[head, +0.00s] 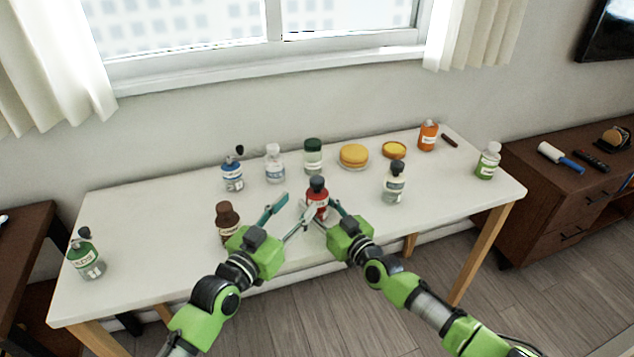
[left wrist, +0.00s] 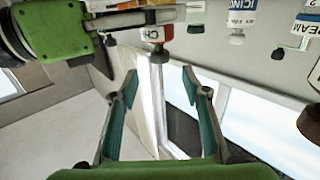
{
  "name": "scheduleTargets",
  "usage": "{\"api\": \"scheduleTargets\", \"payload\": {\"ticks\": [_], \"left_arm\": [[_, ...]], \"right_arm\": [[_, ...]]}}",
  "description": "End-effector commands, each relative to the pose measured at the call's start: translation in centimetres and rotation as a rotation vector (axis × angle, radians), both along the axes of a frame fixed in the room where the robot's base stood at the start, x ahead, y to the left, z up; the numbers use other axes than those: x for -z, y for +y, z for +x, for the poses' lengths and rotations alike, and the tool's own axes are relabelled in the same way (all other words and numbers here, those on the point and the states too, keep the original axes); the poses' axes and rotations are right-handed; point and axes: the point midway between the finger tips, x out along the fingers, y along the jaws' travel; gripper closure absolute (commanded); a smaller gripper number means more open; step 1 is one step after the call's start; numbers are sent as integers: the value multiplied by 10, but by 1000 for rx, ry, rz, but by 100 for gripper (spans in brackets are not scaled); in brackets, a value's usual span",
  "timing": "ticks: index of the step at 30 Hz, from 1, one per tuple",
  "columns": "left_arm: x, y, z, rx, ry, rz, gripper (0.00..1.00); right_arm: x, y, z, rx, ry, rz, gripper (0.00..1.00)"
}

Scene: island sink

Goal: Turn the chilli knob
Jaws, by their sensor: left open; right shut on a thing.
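The chilli bottle (head: 317,192) is red with a dark knob on top and stands upright near the table's front middle. My right gripper (head: 322,213) is shut on its body. In the left wrist view the bottle (left wrist: 152,34) appears upside down, its label partly hidden by the right gripper's fingers (left wrist: 120,18), with the knob (left wrist: 159,50) pointing down the picture. My left gripper (head: 295,206) is open and empty just left of the bottle. In the left wrist view its fingers (left wrist: 162,95) are spread wide, with the knob beyond their tips.
A brown-capped bottle (head: 228,218) stands close left of my left gripper. A dark-capped bottle (head: 394,184) stands to the right. Behind are a blue bottle (head: 232,177), a clear bottle (head: 274,165) and a green-capped jar (head: 313,156).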

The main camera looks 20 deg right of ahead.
Motion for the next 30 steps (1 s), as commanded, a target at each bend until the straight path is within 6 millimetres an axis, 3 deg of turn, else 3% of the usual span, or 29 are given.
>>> {"api": "scheduleTargets", "payload": {"ticks": [15,30], "left_arm": [[-1,-60,55,2,-2,2,57],[0,-76,72,0,-1,1,57]], "right_arm": [[0,0,0,0,0,0,86],[0,0,0,0,0,0,86]]}}
